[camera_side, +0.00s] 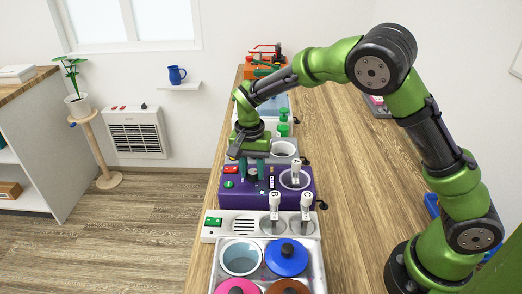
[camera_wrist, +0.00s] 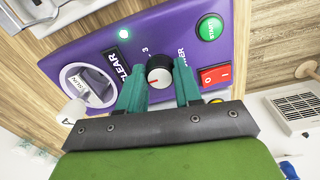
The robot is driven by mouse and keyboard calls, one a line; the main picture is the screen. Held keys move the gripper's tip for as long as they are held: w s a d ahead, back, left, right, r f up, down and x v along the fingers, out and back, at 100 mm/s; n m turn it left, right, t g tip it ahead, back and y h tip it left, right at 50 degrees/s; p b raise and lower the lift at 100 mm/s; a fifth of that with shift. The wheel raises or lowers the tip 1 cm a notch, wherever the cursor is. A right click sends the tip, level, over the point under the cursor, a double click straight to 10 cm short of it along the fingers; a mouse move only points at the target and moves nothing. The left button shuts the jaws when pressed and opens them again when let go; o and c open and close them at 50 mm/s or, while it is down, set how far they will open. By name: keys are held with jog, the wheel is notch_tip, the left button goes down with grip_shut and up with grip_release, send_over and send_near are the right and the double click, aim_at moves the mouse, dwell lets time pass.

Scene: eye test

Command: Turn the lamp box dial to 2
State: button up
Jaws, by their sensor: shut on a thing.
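The purple box (camera_side: 240,200) stands on the wooden counter, and its panel fills much of the wrist view (camera_wrist: 172,32). A round dial (camera_wrist: 159,71) with a white face, dark rim and small red mark is on that panel. A printed 3 shows beside it; the other numbers are hidden or unreadable. My gripper (camera_side: 252,176) reaches down onto the box. In the wrist view its teal fingers (camera_wrist: 160,80) are on either side of the dial and shut on it.
The box also has a red rocker switch (camera_wrist: 214,75), a green button (camera_wrist: 210,28), a glowing small lamp (camera_wrist: 123,33) and a white ring (camera_wrist: 88,85). A white panel with levers (camera_side: 243,226) and a tray with several lidded pots stand in front. Another unit stands close behind.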

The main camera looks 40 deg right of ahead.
aim_at(250, 171)
jog(key=shift+m, duration=0.3)
jog(key=o, duration=1)
jog(key=shift+r, duration=0.15)
jog(key=r, duration=1.6)
jog(key=shift+w+a+r, duration=0.15)
jog(key=shift+w+r, duration=0.1)
jog(key=shift+r, duration=0.1)
